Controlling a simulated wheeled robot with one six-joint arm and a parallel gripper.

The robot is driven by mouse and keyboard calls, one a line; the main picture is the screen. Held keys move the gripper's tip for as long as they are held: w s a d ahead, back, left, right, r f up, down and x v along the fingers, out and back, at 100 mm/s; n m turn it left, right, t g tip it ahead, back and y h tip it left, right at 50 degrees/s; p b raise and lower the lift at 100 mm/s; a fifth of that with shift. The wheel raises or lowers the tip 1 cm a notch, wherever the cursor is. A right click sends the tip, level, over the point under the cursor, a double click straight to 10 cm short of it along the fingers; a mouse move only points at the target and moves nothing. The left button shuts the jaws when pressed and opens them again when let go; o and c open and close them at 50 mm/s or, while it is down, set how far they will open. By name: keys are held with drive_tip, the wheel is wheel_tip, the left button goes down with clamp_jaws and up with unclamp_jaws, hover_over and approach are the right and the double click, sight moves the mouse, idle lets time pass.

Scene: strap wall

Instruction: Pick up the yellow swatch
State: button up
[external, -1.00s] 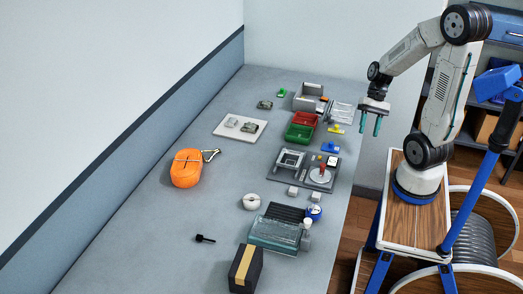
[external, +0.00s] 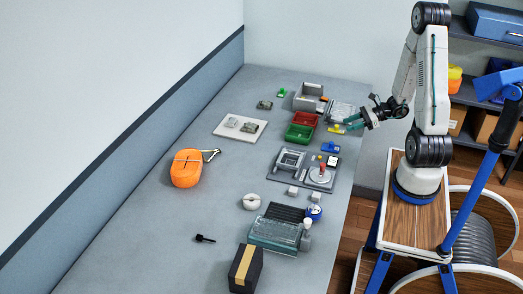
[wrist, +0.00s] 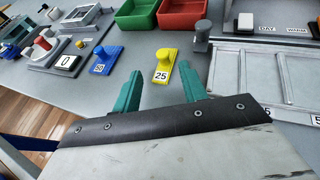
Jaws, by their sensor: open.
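The yellow swatch looks to be the yellow piece with a raised knob and a "25" label (wrist: 167,57); it lies flat on the grey table near its right edge in the external view (external: 337,130). My gripper (external: 350,124) is open and empty just to the right of it, reaching low over the table edge. In the wrist view my two green fingers (wrist: 160,82) stand apart, with the yellow piece ahead of and between their tips. I see no contact. In the external view the fingertips are close to the piece's right end.
A blue piece (wrist: 108,58) with a label lies left of the yellow one in the wrist view. Green (wrist: 138,14) and red (wrist: 183,12) trays are behind. Bare table lies around the yellow piece.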

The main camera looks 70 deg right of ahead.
sight(340, 130)
drive_tip(key=x, duration=0.5)
drive_tip(key=shift+w+d, duration=0.1)
drive_tip(key=shift+d, duration=0.2)
drive_tip(key=c, duration=0.9)
